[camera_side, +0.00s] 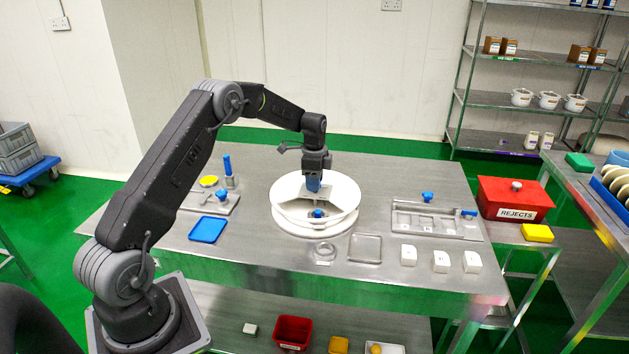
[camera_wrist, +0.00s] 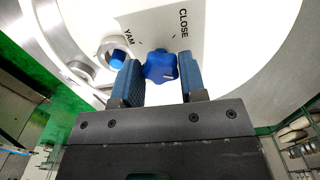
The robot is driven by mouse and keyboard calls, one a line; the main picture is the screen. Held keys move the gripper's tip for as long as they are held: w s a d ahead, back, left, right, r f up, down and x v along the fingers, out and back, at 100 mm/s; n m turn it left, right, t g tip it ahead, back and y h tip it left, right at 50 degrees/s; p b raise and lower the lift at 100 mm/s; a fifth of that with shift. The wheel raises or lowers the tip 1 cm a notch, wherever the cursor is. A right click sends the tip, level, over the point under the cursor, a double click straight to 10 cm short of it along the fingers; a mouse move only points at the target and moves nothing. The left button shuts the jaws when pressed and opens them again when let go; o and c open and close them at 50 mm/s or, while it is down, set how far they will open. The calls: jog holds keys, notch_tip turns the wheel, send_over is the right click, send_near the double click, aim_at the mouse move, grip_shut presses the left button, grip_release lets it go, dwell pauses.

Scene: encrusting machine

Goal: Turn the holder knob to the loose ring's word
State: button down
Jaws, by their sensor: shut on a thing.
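My gripper (camera_side: 313,183) reaches down over the white round machine (camera_side: 340,217) in the side view. In the wrist view my gripper (camera_wrist: 160,75) has its two blue fingers on either side of a blue lobed knob (camera_wrist: 161,66) and is shut on it. The knob sits on a white plate (camera_wrist: 160,27) with the printed words YAM and CLOSE, each by a short tick mark. The knob has a small white mark low on its face; which word it points to is unclear. A loose ring (camera_side: 323,253) lies on the table in front of the machine; its word is unreadable.
Beside the loose ring lie a clear square tray (camera_side: 365,248) and several white blocks (camera_side: 441,261). A metal fixture with blue knobs (camera_side: 437,219) stands right, a blue tray (camera_side: 208,229) left. A red REJECTS box (camera_side: 514,200) stands further right. A second blue part (camera_wrist: 118,58) sits near the knob.

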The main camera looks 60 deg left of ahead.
jog(key=shift+w+r+m, duration=0.15)
jog(key=shift+m, duration=4.85)
jog(key=shift+d+m, duration=0.1)
jog(key=shift+m, duration=4.1)
jog(key=shift+w+d+m, duration=0.1)
jog(key=shift+m, duration=0.5)
jog(key=c, duration=1)
grip_release()
jog(key=o, duration=0.3)
notch_tip(320, 180, up, 14)
jog(key=shift+f, duration=0.15)
